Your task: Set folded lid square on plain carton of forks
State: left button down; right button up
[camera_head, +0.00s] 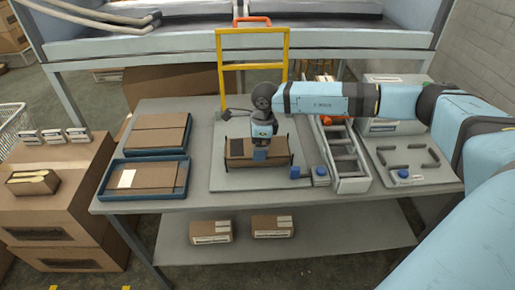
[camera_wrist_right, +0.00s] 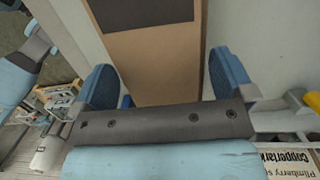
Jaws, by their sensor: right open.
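A brown cardboard piece (camera_head: 276,147) with a dark panel lies on the grey plate (camera_head: 228,185) at the table's middle, between thin black uprights. I cannot tell whether it is the lid, the carton, or both stacked. My right gripper (camera_head: 261,154) points down over its middle and hides part of it. In the wrist view my right gripper (camera_wrist_right: 165,80) is open, its blue fingers apart on either side of the brown cardboard (camera_wrist_right: 155,60) with the black panel. My left gripper is not in view.
Two blue trays (camera_head: 186,190) of flat brown cardboard lie on the table's left. A yellow frame (camera_head: 252,67) with a red handle stands behind the plate. A grey rack (camera_head: 350,165) and a pale board (camera_head: 440,180) are to the right. Two small cartons (camera_head: 211,231) lie on the lower shelf.

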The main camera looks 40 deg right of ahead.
notch_tip(320, 180, down, 2)
jog(key=shift+f, duration=0.25)
jog(key=c, duration=0.6)
jog(key=shift+r, duration=0.1)
